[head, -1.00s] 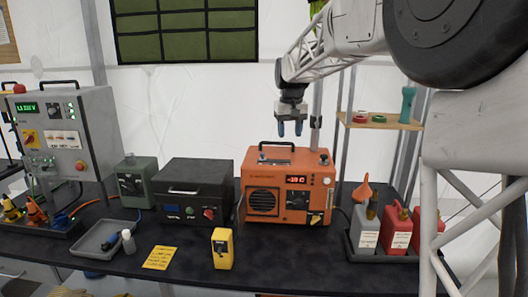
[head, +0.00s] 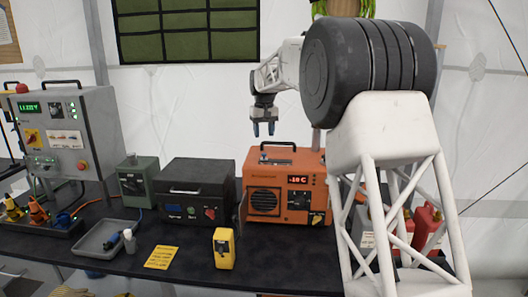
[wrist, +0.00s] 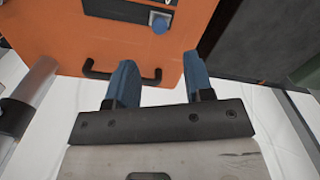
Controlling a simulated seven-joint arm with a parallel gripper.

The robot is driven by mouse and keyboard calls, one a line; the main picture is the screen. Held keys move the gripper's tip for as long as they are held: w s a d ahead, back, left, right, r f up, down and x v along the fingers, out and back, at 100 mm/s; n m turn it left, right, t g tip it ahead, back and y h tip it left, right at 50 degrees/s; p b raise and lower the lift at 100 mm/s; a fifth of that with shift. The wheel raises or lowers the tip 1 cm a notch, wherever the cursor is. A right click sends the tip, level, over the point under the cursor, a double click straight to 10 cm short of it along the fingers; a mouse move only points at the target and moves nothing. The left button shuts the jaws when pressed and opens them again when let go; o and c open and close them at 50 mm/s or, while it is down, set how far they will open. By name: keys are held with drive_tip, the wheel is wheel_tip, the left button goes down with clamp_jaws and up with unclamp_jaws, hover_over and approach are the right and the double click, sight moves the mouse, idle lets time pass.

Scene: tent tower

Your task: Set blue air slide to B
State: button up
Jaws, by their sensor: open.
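The orange heater box (head: 262,178) stands on the dark bench, with a black handle on its top. In the wrist view, a blue slide knob (wrist: 160,25) sits on a plate on the orange top (wrist: 195,25). Its letter marks cannot be read. The plate (head: 272,161) shows faintly in the head view, where the knob cannot be made out. My gripper (head: 263,130) hangs above the box's top, fingers pointing down and clear of it. In the wrist view its two blue fingers (wrist: 161,78) are apart with nothing between them.
A dark grey case (head: 195,190) and a green unit (head: 134,182) stand left of the heater. A yellow device (head: 223,247) stands in front of it. My white arm hides much of the red containers (head: 428,228) at right. The black handle (wrist: 120,74) lies near the fingers.

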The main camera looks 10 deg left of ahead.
sight(264, 157)
drive_tip(key=shift+f, duration=0.15)
drive_tip(key=shift+f, duration=3.75)
drive_tip(key=shift+c, duration=0.2)
drive_tip(key=shift+d, duration=0.1)
clamp_jaws()
